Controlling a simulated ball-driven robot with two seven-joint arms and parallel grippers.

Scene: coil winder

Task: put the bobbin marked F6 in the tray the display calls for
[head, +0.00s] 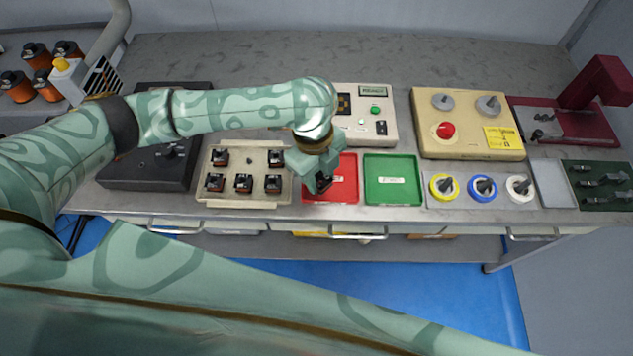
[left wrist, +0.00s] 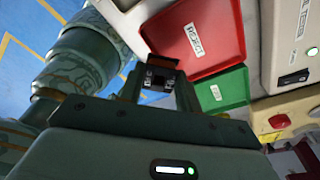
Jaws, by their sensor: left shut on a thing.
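My left gripper (head: 322,184) is shut on a small dark bobbin (left wrist: 160,78), held over the left part of the red tray (head: 345,180). The bobbin's mark cannot be read. The red tray also shows in the left wrist view (left wrist: 205,62), with a label that looks like REJECT. The green tray (head: 393,168) is empty, just right of the red one; its label is too small to read. The display (head: 372,91) on the white unit is lit green; its word is not clear. My right gripper is out of view.
A cream rack (head: 245,198) left of the red tray holds several dark bobbins. Behind the trays stands the white control unit (head: 358,135).

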